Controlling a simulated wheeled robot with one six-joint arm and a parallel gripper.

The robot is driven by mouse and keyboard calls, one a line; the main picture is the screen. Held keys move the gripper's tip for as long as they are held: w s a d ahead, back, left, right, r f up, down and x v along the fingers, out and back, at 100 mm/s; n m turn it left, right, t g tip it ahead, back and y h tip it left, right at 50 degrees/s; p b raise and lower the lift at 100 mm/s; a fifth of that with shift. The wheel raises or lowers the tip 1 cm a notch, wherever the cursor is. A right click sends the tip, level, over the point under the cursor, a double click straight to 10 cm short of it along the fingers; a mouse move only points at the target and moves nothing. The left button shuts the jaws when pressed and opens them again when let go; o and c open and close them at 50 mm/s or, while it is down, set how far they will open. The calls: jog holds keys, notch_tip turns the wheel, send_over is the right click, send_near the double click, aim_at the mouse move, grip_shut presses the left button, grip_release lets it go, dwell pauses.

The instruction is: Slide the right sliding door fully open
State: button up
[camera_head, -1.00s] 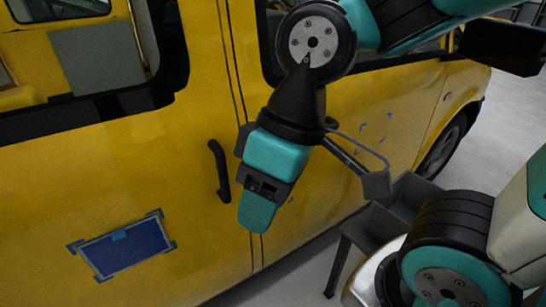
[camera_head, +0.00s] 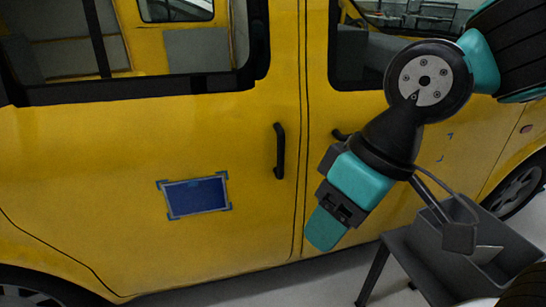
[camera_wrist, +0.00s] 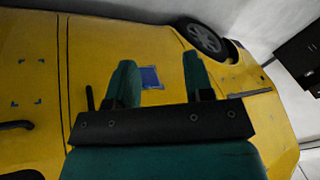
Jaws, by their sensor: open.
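The yellow sliding door (camera_head: 130,140) of the van looks closed, with a narrow vertical seam along its right edge. Its black upright handle (camera_head: 279,150) sits just left of that seam and also shows in the wrist view (camera_wrist: 89,98). My gripper (camera_head: 325,230) is below and right of the handle in the head view, apart from it. In the wrist view my gripper (camera_wrist: 160,65) has its two teal fingers spread with nothing held between them. The handle is outside the fingers, left of the left one. A blue panel (camera_head: 197,196) is fixed on the door.
A grey cart with a tray (camera_head: 410,250) stands at the right, close below my arm. A second black handle (camera_head: 340,135), partly hidden by my arm, is on the front door. The floor shows below the van, and dark cabinets (camera_wrist: 300,55) stand in the wrist view.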

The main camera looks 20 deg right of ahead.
jog(key=w+a+f+m+t, duration=0.1)
jog(key=w+f+m+t, duration=0.15)
jog(key=w, duration=0.35)
jog(key=m+t+b, duration=0.2)
jog(key=t+b, duration=1)
jog(key=t, duration=0.3)
send_near(283, 152)
jog(key=shift+h, duration=0.5)
jog(key=w+p, duration=0.3)
jog(key=w+a+p, duration=0.1)
jog(key=w+p, duration=0.1)
jog(key=p, duration=0.1)
jog(key=w+a+p, duration=0.1)
jog(key=w+p, duration=0.2)
jog(key=p, duration=0.1)
jog(key=shift+w+a+r, duration=0.15)
jog(key=shift+w+r, duration=0.15)
jog(key=shift+w, duration=0.05)
jog(key=p, duration=0.1)
jog(key=w+p, duration=0.1)
jog(key=shift+w+a+f+p, duration=0.1)
jog(key=shift+w+a+p, duration=0.05)
jog(key=shift+w+p, duration=0.15)
jog(key=shift+w+f+p, duration=0.25)
jog(key=shift+p, duration=0.05)
